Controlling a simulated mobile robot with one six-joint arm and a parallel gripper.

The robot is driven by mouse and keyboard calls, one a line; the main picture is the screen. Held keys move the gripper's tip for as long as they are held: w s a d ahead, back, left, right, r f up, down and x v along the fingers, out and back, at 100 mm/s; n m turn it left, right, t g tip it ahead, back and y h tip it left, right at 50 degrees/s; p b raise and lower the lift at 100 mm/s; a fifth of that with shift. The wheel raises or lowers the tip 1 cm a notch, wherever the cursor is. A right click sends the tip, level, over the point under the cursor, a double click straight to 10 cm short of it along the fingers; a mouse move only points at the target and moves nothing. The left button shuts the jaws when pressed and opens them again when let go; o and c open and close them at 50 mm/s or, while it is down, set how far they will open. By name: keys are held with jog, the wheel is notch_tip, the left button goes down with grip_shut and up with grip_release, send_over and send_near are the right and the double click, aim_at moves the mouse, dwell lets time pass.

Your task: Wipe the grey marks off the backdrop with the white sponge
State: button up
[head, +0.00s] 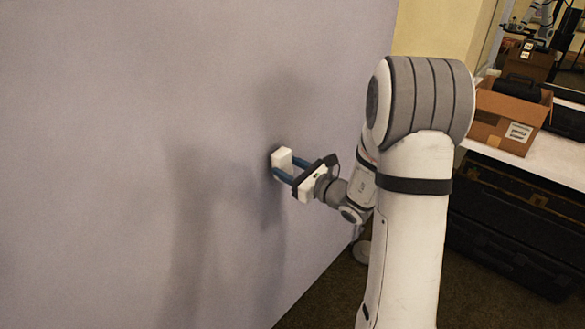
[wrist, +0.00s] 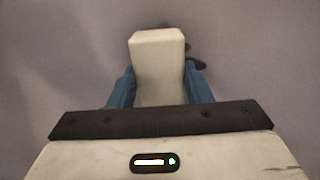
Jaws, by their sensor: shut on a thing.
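The white sponge (head: 283,157) is a small block held between the blue fingers of my gripper (head: 280,173). It is at the pale lilac-grey backdrop (head: 120,90), touching it or very close; I cannot tell which. In the wrist view the sponge (wrist: 158,62) stands out between the two fingers of my gripper (wrist: 159,82). Small dark grey marks (wrist: 197,64) show on the backdrop just right of the sponge there, partly hidden by it and a finger. In the head view I cannot pick out marks from the arm's soft shadows.
The backdrop's right edge runs down behind my arm. To the right, a white table (head: 555,160) carries an open cardboard box (head: 508,118) with a dark item in it. Black cases (head: 505,255) stand below. The backdrop left of the sponge is free of objects.

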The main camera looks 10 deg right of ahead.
jog(key=shift+w+a, duration=0.4)
jog(key=shift+w, duration=0.05)
jog(key=shift+d, duration=0.1)
jog(key=w+d, duration=0.2)
jog(key=w+d+b, duration=0.1)
jog(key=w+d, duration=0.1)
jog(key=d, duration=0.1)
jog(key=shift+w+d, duration=0.15)
jog(key=shift+d, duration=0.2)
dwell(0.5)
jog(key=shift+b, duration=0.3)
jog(key=shift+a, duration=0.1)
